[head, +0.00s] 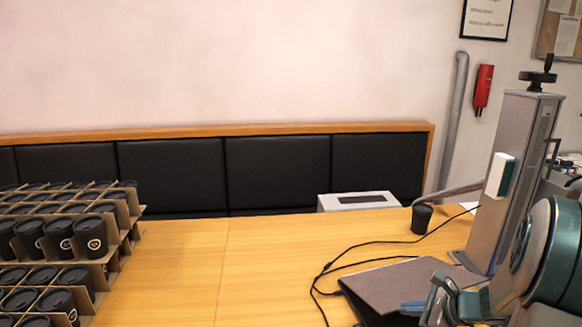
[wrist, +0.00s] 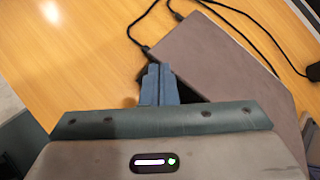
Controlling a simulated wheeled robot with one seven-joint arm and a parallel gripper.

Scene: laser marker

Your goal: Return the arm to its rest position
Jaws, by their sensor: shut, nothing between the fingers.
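My gripper (head: 424,309) is at the lower right of the head view, low over the near part of the table, just in front of the laser marker's dark base plate (head: 404,281). In the wrist view my gripper (wrist: 158,72) shows its two blue fingers together, with nothing between them. The fingertips appear close to the left corner of the base plate (wrist: 215,55); I cannot tell whether they touch it. My arm (head: 540,255) comes in from the right edge and hides part of the machine.
The laser marker's tall grey column (head: 510,180) stands behind my arm. Black cables (head: 335,262) lie on the wooden table (head: 190,265). Cardboard trays of black cups (head: 60,240) are stacked at left. The table's middle is clear.

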